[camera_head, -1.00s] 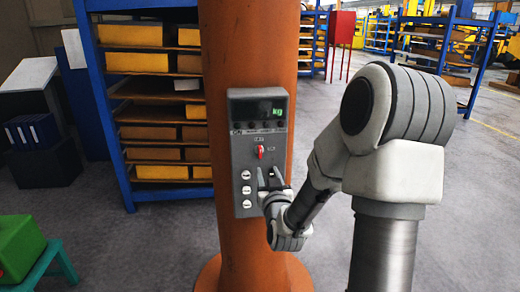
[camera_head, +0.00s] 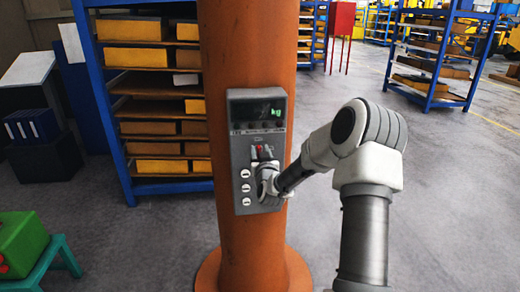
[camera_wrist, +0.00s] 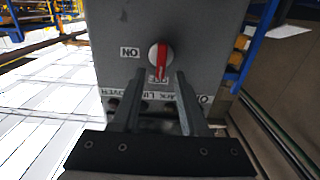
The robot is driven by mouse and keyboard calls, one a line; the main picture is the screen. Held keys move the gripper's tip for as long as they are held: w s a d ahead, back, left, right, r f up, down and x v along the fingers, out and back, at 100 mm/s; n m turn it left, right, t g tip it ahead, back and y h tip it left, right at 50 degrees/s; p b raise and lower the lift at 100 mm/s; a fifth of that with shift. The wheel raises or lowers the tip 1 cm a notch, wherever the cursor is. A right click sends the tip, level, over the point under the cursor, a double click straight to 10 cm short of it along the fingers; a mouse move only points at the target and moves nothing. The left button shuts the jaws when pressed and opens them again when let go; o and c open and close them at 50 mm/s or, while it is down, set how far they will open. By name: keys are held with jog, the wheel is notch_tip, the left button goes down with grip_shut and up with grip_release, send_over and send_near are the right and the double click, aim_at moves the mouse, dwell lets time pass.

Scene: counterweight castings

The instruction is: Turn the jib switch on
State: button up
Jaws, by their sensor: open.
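The jib switch (camera_wrist: 160,56) is a round white dial with a red handle on the grey control box (camera_wrist: 107,40). In the wrist view, its handle points down toward a partly hidden label, with an "ON" label (camera_wrist: 130,53) to the left, seen inverted. In the head view, the red switch (camera_head: 260,148) is partly covered by my gripper (camera_head: 262,154). The wrist view shows my gripper (camera_wrist: 161,80) open, its two fingertips on either side of the handle's lower end. I cannot tell whether they touch it.
The box is mounted on an orange column (camera_head: 245,50). Several white buttons (camera_head: 245,187) run down its left side, and a green-lit display (camera_head: 275,112) sits near its top. A blue shelf rack (camera_head: 92,90) stands behind left, and a green box (camera_head: 20,243) is lower left.

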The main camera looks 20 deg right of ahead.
jog(key=shift+w, duration=0.1)
grip_shut()
jog(key=shift+d+f+b, duration=0.1)
jog(key=shift+f+b, duration=0.05)
jog(key=shift+b, duration=0.45)
jog(key=m+b, duration=0.1)
jog(key=b, duration=0.1)
jog(key=m+b, duration=0.2)
jog(key=shift+d+f+b, duration=0.2)
jog(key=shift+d+b, duration=0.05)
jog(key=shift+b, duration=0.05)
jog(key=m+b, duration=0.1)
jog(key=b, duration=0.1)
jog(key=m+b, duration=0.2)
jog(key=b, duration=0.1)
jog(key=m+b, duration=0.2)
jog(key=shift+s+d+f+b, duration=0.2)
jog(key=shift+d+b, duration=0.1)
jog(key=shift+d, duration=0.05)
jog(key=m+b, duration=0.6)
jog(key=b, duration=0.1)
jog(key=f+m+b, duration=0.1)
jog(key=m+b, duration=0.2)
jog(key=shift+s+d+m, duration=0.1)
jog(key=shift+d+m, duration=0.2)
jog(key=shift+m, duration=0.1)
